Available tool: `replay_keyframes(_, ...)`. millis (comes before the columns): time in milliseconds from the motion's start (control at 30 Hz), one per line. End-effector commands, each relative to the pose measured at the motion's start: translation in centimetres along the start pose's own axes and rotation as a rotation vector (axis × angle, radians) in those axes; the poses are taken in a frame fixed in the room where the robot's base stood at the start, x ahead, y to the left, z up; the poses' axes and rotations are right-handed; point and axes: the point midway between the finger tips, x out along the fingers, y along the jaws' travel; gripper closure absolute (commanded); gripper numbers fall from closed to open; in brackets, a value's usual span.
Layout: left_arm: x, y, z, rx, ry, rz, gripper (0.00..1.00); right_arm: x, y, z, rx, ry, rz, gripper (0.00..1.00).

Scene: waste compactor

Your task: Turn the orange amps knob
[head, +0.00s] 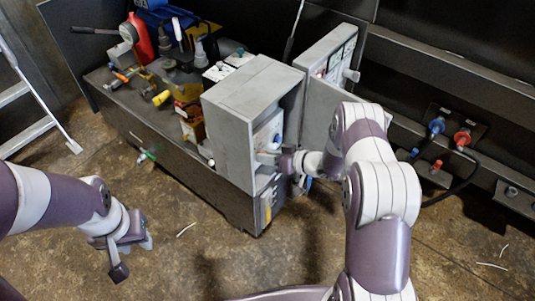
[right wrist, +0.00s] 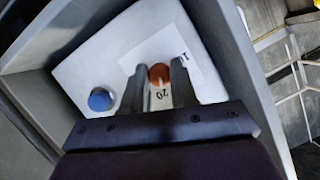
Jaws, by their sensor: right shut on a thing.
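The orange amps knob (right wrist: 160,74) shows in the right wrist view on a white panel inside a grey box, next to a label with the number 20. My right gripper (right wrist: 160,80) has its two fingers on either side of the knob and is shut on it. In the head view my right gripper (head: 275,159) reaches into the open front of the grey box (head: 228,127), and the knob is hard to make out there. My left gripper (head: 131,250) hangs low over the floor at the left, away from the box; its finger gap is unclear.
A blue knob (right wrist: 101,99) sits on the same panel, left of the fingers. The grey box door (head: 328,62) stands open beside my right arm. Blue and red connectors (head: 462,138) are on the wall rail at right. Bare floor lies in front.

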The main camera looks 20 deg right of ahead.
Motion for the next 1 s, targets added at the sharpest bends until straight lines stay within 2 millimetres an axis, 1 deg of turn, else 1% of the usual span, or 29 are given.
replay_keyframes(100,-0.24,0.0,-0.03,0.0,0.0,0.0,0.62,-0.02,0.03,0.09,0.054,-0.002,-0.021,1.0)
replay_keyframes(333,-0.39,0.0,-0.05,0.0,0.0,0.0,0.62,-0.01,0.09,0.06,0.114,0.0,-0.046,1.0)
replay_keyframes(867,-0.41,0.0,-0.05,0.0,0.0,0.0,0.62,0.0,0.09,0.05,0.131,0.0,-0.053,1.0)
replay_keyframes(900,-0.41,0.0,-0.05,0.0,0.0,0.0,0.62,0.0,0.09,0.05,0.131,0.0,-0.053,0.6)
replay_keyframes(933,-0.41,0.0,-0.05,0.0,0.0,0.0,0.62,0.0,0.09,0.04,0.131,0.0,-0.053,0.5)
replay_keyframes(1000,-0.41,0.0,-0.05,0.0,0.0,0.0,0.62,0.0,0.09,0.03,0.13,0.0,-0.053,0.48)
